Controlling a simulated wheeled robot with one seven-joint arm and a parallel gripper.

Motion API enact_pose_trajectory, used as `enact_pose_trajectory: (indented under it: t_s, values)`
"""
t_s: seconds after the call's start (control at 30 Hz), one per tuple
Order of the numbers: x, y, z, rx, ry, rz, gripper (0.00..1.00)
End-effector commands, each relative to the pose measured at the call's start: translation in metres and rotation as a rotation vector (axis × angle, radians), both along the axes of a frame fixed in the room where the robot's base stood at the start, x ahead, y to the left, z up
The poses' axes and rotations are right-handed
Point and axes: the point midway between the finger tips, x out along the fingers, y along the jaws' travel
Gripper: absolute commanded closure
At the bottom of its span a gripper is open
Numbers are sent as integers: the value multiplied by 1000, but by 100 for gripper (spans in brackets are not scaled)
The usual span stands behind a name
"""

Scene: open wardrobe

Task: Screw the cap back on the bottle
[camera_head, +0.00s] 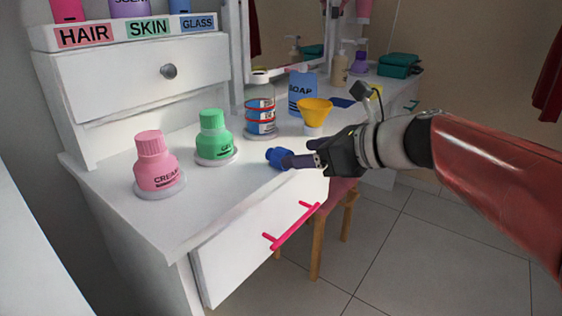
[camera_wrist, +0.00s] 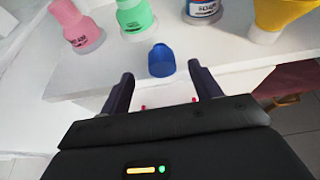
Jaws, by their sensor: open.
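A small blue cap (camera_head: 277,158) rests on the white dresser top near its front edge. In the wrist view the cap (camera_wrist: 161,61) lies just ahead of my fingertips, centred between them. My gripper (camera_head: 296,161) is open and empty, reaching in from the right; both fingers show in the wrist view (camera_wrist: 160,78). A clear bottle (camera_head: 260,100) with red bands and a blue-and-white label stands behind the cap. Its lower part shows at the top of the wrist view (camera_wrist: 203,10). I cannot tell whether its mouth is open.
A green bottle (camera_head: 212,135) and pink CREAM bottle (camera_head: 155,160) stand on round bases at left. The drawer's pink handle (camera_head: 291,227) juts below the front edge.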

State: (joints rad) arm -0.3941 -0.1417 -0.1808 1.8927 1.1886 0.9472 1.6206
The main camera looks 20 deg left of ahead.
Motion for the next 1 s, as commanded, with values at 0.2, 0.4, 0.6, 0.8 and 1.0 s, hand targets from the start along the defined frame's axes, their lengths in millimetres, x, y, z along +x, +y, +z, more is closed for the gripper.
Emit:
enact_pose_trajectory:
  t_s: [0.2, 0.4, 0.6, 0.8, 1.0]
  values:
    - [8, 21, -9, 7, 9, -1, 37]
    - [16, 39, -19, 5, 9, 0, 37]
    - [26, 62, -29, 4, 8, -2, 37]
    - [27, 63, -29, 4, 6, -4, 37]
    - [27, 63, -29, 5, 6, -3, 59]
